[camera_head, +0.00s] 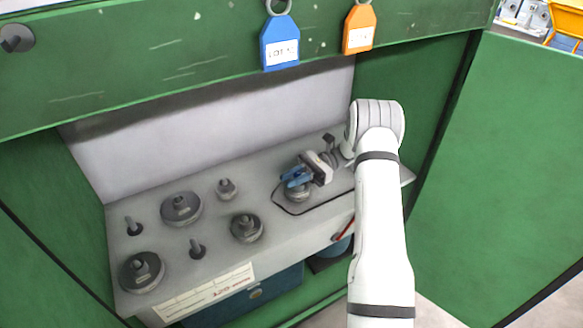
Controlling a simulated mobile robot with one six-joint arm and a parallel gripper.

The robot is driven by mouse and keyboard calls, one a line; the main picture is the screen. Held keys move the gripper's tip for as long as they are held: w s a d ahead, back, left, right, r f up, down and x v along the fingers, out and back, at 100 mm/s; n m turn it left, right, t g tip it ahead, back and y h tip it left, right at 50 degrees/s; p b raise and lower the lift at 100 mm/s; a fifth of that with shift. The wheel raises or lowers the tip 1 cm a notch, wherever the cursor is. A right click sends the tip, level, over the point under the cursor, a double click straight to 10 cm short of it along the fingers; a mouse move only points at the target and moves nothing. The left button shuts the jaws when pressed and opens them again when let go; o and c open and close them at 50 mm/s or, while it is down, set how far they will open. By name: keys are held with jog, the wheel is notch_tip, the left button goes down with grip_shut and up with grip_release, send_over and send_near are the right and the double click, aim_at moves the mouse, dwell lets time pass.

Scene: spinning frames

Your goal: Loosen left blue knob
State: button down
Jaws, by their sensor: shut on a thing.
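My gripper (295,178) is low over the right part of a grey shelf (213,226) inside a green cabinet. Two blue parts show at its tip, looking like its fingers. They are closed about the top of a dark round knob-like piece (298,194), whose lower rim shows beneath them. The grip itself is small and partly hidden by the fingers. I see no knob that is clearly blue, so I cannot tell which piece is the left blue knob.
Several dark round pieces with upright stems, such as a large one (181,209), stand on the shelf to the left. A thin black cable (300,213) loops by my gripper. Blue (280,42) and orange (358,27) tags hang above. A green panel (510,170) stands at right.

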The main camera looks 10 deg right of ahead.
jog(key=g+p, duration=0.1)
jog(key=n+p, duration=0.1)
jog(key=p, duration=0.1)
jog(key=shift+s+r+g+h, duration=0.15)
jog(key=shift+r+g+h, duration=0.05)
jog(key=shift+g+h, duration=0.2)
jog(key=shift+p, duration=0.6)
jog(key=shift+s+f+n+g+h+p, duration=0.1)
jog(key=shift+f+n+g+h+p, duration=0.25)
jog(key=shift+g+p, duration=0.2)
jog(key=c, duration=1.3)
grip_release()
jog(key=shift+r, duration=0.1)
